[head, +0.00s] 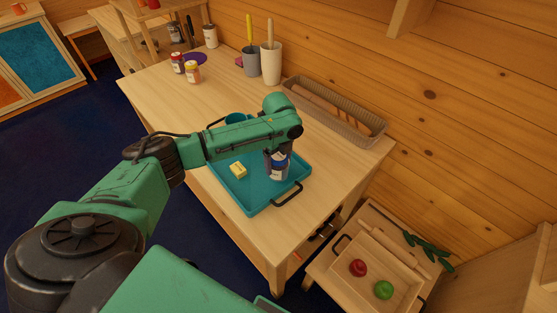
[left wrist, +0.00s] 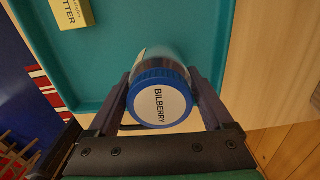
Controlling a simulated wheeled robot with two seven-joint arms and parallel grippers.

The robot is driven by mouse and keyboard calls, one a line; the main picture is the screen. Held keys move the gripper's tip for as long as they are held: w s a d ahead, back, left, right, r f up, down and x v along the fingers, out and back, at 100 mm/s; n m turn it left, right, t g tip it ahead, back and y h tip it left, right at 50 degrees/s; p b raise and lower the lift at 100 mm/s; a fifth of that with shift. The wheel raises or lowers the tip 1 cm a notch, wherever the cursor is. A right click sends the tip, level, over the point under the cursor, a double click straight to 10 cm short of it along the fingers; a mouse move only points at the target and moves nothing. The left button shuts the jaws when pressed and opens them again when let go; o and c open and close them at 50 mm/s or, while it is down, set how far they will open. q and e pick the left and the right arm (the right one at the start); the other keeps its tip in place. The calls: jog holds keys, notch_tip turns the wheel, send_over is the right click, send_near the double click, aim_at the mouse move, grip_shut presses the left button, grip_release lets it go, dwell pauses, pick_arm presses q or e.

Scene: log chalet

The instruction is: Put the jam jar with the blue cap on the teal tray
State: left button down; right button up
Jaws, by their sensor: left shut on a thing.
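The jam jar with the blue cap (head: 279,168) is held in my left gripper (head: 278,161) over the right part of the teal tray (head: 250,202). In the left wrist view its blue-rimmed lid (left wrist: 160,97) reads "BILBERRY" and sits between the two fingers (left wrist: 163,100). The jar looks upright. I cannot tell whether its base touches the tray. The teal tray (left wrist: 112,55) spreads beneath it in that view too. My right gripper is not in view.
A yellow butter block (head: 238,170) lies on the tray, left of the jar. A wicker basket (head: 345,119) stands along the wall.

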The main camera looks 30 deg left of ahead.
pick_arm(q)
jog(key=shift+w, duration=0.1)
grip_release()
notch_tip(320, 180, up, 12)
jog(key=b, duration=0.3)
jog(key=shift+f, duration=0.25)
jog(key=shift+r, duration=0.3)
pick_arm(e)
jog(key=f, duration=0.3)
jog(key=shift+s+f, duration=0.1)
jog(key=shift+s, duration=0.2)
pick_arm(q)
jog(key=shift+f, duration=0.1)
